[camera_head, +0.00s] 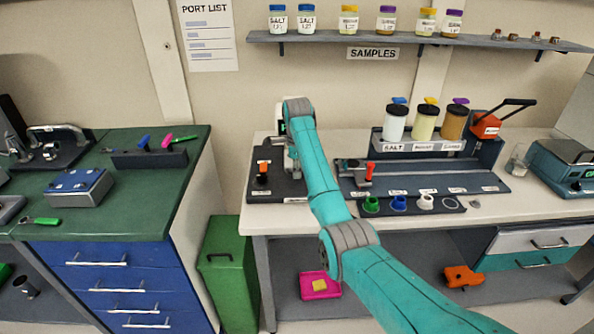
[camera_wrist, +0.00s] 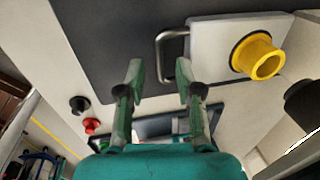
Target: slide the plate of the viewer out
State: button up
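In the wrist view a pale grey plate (camera_wrist: 212,40) carries a yellow ring-shaped tube (camera_wrist: 262,60). A metal loop handle (camera_wrist: 160,52) sticks out from its left edge. I take this to be the plate of the viewer, but cannot be sure. My gripper (camera_wrist: 159,75) is open, its two green fingers apart with nothing between them. The fingertips are just short of the handle in the picture; I cannot tell the depth gap. In the head view my arm hides the gripper and most of the viewer area; a dark base (camera_head: 286,187) shows beside it.
A black knob (camera_wrist: 79,105) and a red knob (camera_wrist: 92,126) lie left of my gripper. On the bench (camera_head: 275,211), an orange-topped item (camera_head: 263,172) stands left of my arm and a dark rack (camera_head: 430,174) right. A shelf (camera_head: 420,41) with jars hangs above.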

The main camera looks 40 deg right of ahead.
jog(key=shift+w+f, duration=0.1)
jog(key=shift+f, duration=0.4)
grip_shut()
